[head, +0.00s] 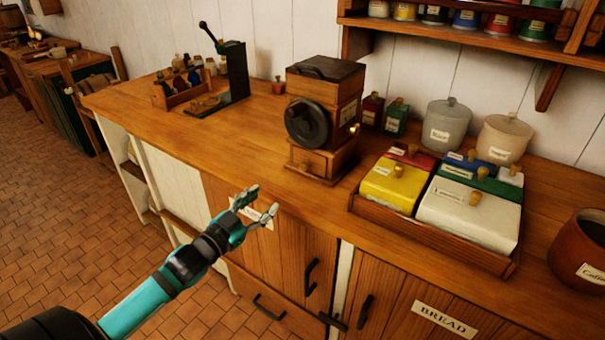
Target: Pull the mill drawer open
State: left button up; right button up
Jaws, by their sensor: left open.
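The mill (325,90) is a wooden box with a dark round wheel on its front and stands on the wooden counter against the white wall. Its drawer (308,163) is low on the front, with a small knob, and looks shut. My left gripper (262,201) is open and empty, in front of the counter's front edge, lower and to the left of the mill. It is apart from the drawer. My right gripper does not show.
A wooden tray (436,229) with coloured lidded boxes stands right of the mill. Lidded jars (449,124) stand behind it and a brown pot (580,245) at the far right. A dark lever stand (233,75) is at the left.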

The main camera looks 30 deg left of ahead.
aim_at(302, 168)
pick_arm(q)
jog(key=w, duration=0.5)
jog(key=w+d+p, duration=0.1)
jog(key=w, duration=1.1)
jog(key=shift+w+d+r, duration=0.15)
jog(key=shift+w+d, duration=0.05)
grip_shut()
